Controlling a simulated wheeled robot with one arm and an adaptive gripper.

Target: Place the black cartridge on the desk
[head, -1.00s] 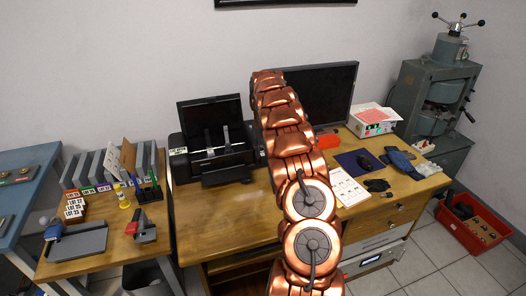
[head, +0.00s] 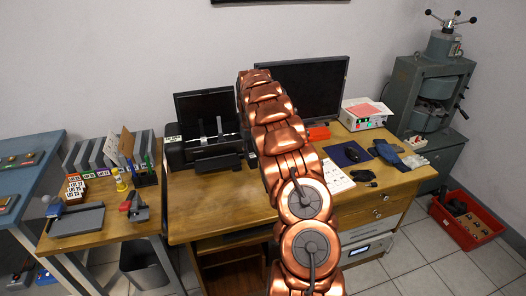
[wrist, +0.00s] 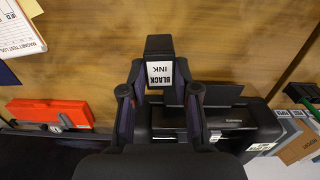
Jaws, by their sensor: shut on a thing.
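The black cartridge (wrist: 159,46), with a white label reading "BLACK INK", is between the fingers of my gripper (wrist: 160,80) in the wrist view. My gripper is shut on it. The wooden desk (wrist: 160,18) shows behind the cartridge; how far apart they are I cannot tell. In the head view the desk (head: 215,215) runs across the middle, with a bare stretch at its front left. My copper arm reaches over the desk there and hides the gripper and cartridge.
A black printer (head: 205,150) with its lid up stands at the desk's back left, beside a monitor (head: 305,90). A red case (head: 318,133), a blue mat (head: 348,154), a white sheet (head: 336,175) and a white device (head: 365,114) lie to the right.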

